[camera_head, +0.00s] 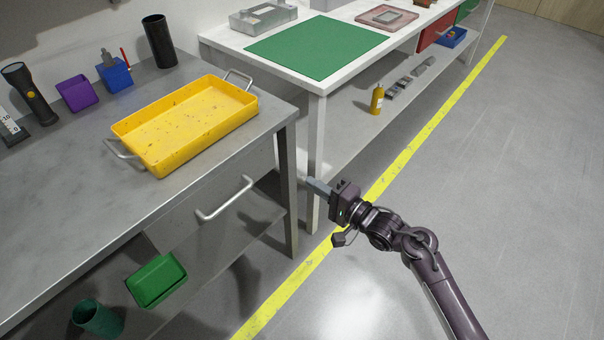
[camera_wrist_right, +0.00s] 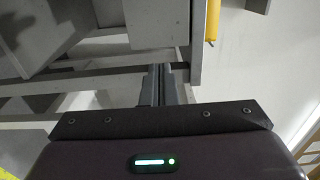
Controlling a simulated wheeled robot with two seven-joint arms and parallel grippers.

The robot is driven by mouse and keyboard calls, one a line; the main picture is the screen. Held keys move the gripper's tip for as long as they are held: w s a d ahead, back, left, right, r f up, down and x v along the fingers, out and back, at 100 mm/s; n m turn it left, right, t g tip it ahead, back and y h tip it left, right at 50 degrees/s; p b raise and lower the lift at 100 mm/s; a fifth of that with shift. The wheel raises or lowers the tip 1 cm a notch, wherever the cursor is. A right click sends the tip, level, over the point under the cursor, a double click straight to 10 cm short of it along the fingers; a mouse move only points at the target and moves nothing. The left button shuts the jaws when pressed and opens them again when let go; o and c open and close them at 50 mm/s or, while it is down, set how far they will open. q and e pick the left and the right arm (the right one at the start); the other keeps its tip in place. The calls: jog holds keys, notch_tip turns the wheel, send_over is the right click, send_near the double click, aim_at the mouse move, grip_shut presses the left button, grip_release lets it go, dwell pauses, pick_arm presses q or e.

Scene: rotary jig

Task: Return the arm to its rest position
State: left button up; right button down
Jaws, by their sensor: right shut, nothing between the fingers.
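My right gripper (camera_head: 318,187) is in the head view, coming in from the lower right. It hangs in free air beside the white table's leg, above the floor. Its fingers are shut with nothing between them. In the right wrist view the closed fingers (camera_wrist_right: 160,84) point toward the gap between the bench and the table. The left gripper does not show.
A steel bench (camera_head: 60,200) with a drawer handle (camera_head: 226,200) and a yellow tray (camera_head: 190,125) stands to the left. A white table (camera_head: 225,40) with a green mat (camera_head: 318,46) stands behind. The floor (camera_head: 520,200) at right is clear, crossed by a yellow line (camera_head: 425,135).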

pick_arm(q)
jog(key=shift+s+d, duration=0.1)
pick_arm(e)
jog(key=shift+s+d, duration=0.35)
jog(key=shift+d, duration=0.05)
jog(key=shift+f, duration=0.1)
